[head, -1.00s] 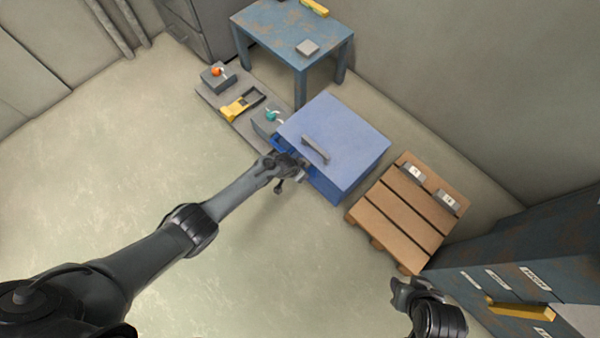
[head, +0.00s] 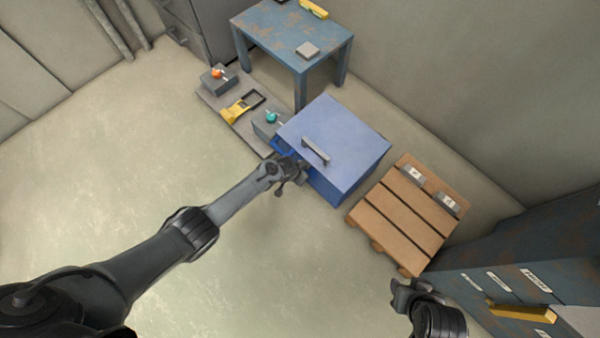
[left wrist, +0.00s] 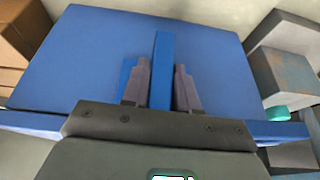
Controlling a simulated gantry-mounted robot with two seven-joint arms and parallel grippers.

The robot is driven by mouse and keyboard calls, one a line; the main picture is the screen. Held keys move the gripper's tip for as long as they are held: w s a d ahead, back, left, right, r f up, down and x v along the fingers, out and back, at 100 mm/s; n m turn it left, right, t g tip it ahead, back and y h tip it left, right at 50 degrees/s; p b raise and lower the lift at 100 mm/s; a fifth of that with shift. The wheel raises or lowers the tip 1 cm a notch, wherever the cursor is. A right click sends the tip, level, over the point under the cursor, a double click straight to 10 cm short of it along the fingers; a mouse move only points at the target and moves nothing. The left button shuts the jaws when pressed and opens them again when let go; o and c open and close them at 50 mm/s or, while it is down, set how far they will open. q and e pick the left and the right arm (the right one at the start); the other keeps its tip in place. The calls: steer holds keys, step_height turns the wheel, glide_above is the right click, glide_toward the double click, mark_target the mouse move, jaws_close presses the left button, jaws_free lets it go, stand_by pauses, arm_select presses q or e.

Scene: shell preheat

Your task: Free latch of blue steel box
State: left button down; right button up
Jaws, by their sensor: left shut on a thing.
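The blue steel box (head: 335,137) stands on the floor with its lid down and a grey handle (head: 315,151) on top. In the left wrist view, its blue face (left wrist: 80,55) fills much of the picture. My left gripper (head: 302,171) is at the box's front left side. In the left wrist view, my left gripper (left wrist: 160,80) has a narrow upright blue bar (left wrist: 162,55), seemingly the latch, between its two fingers. The head view hides the latch behind my gripper. My right gripper (head: 408,288) is away from the box, near the lower right; its fingers are unclear.
A grey board (head: 222,103) left of the box carries a yellow clamp-like part (head: 238,108) and small boxes with orange (head: 217,73) and teal knobs (head: 271,117). A wooden pallet (head: 395,219) stands right of the box, a blue table (head: 290,35) behind it. The left floor is clear.

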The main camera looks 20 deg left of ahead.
arm_select(q)
steer(key=shift+y, duration=0.4)
steer(key=shift+s+d+m+t+y, duration=0.1)
steer(key=shift+d+m+t+y, duration=0.2)
steer(key=shift+y, duration=0.4)
steer(key=shift+f+m+t+y, duration=0.15)
steer(key=shift+m+t+y, duration=0.15)
steer(key=shift+t+y, duration=0.6)
steer(key=shift+y+b, duration=0.3)
steer(key=shift+y, duration=0.4)
steer(key=shift+s+a, duration=0.1)
steer(key=c, duration=1)
jaws_free()
steer(key=shift+o, duration=0.2)
